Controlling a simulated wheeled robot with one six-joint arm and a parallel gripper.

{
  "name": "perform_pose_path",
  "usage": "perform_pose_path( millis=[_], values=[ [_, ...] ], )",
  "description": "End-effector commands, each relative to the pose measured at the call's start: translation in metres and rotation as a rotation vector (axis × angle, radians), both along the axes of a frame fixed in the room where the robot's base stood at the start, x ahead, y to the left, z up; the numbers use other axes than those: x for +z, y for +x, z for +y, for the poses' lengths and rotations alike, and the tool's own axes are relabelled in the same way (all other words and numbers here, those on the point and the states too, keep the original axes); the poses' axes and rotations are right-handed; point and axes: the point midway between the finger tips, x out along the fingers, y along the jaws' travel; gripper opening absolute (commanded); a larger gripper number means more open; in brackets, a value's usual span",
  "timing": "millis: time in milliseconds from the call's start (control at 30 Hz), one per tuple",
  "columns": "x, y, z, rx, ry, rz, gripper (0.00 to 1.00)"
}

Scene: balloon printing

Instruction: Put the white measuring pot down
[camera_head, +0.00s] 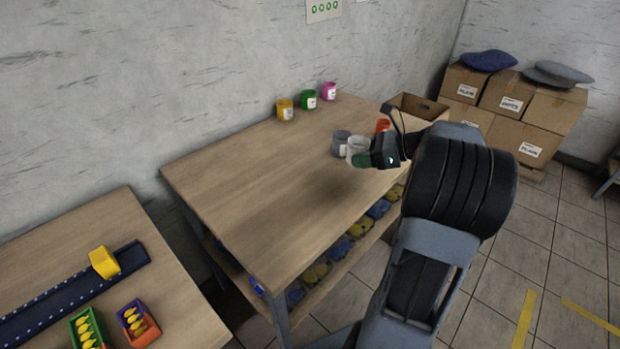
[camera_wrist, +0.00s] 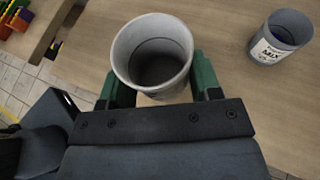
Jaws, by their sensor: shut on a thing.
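The white measuring pot (camera_wrist: 152,58) is held upright between the green fingers of my gripper (camera_wrist: 160,88) in the wrist view. Its inside looks empty and dark. In the head view the white pot (camera_head: 356,149) shows at the tip of my gripper (camera_head: 366,161), over the right part of the wooden table (camera_head: 250,175). A soft shadow lies on the table to the left, below the gripper. I cannot tell exactly how high the pot is above the top.
A grey pot with a label (camera_wrist: 280,38) stands close by on the table. An orange pot (camera_head: 382,125) and an open box (camera_head: 418,107) are behind. Yellow (camera_head: 285,110), green (camera_head: 309,100) and pink (camera_head: 328,91) pots stand along the wall. The table's left and middle are clear.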

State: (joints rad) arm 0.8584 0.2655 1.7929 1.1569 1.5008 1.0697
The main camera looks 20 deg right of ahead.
Motion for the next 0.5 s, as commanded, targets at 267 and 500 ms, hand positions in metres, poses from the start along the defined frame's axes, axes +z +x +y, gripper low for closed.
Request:
perform_pose_path(
  millis=[267,500],
  values=[
    [-0.032,0.051,0.052,0.013,0.002,0.001,0.33],
    [-0.069,0.074,0.073,0.006,0.003,0.002,0.33]
  ],
)
